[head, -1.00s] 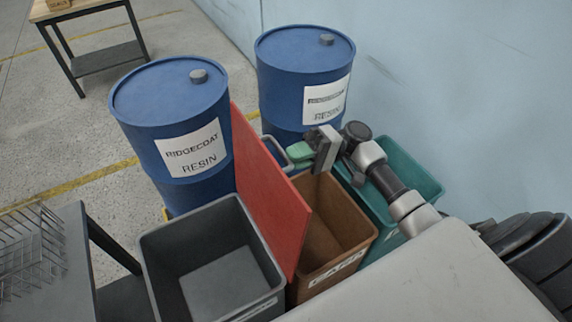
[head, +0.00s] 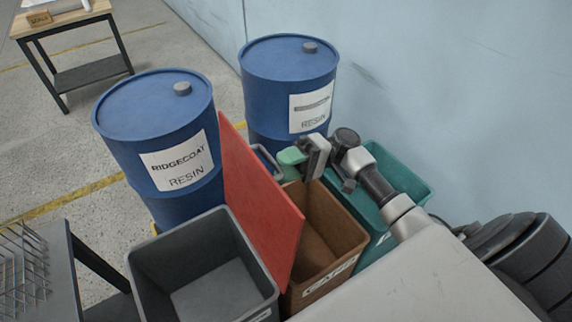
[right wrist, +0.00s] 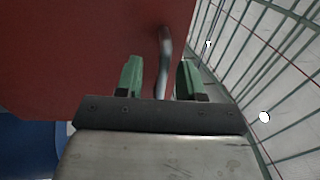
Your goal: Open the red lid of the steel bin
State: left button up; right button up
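The red lid (head: 258,205) stands steeply upright along the right side of an open grey bin (head: 145,262), between it and a brown bin. The grey bin's label is too cut off to read. A metal handle (head: 268,160) shows on the lid's right face. My right gripper (head: 291,156) is beside this handle, above the brown bin. In the right wrist view, its green fingers (right wrist: 160,80) are apart, with the bent handle (right wrist: 164,60) between them and the red lid (right wrist: 80,50) behind. A gap shows on both sides of the handle. My left gripper is not in view.
The brown bin (head: 345,240) and a green bin (head: 420,190) stand to the right, close to the blue wall. Two blue drums (head: 150,105) (head: 290,65) stand behind the bins. A dark table (head: 50,240) with a wire rack is at left. Open floor lies at far left.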

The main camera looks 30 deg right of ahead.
jog(key=d+f+b, duration=0.2)
jog(key=d+b, duration=0.1)
jog(key=d, duration=0.7)
jog(key=shift+w+d, duration=0.2)
jog(key=shift+d, duration=0.1)
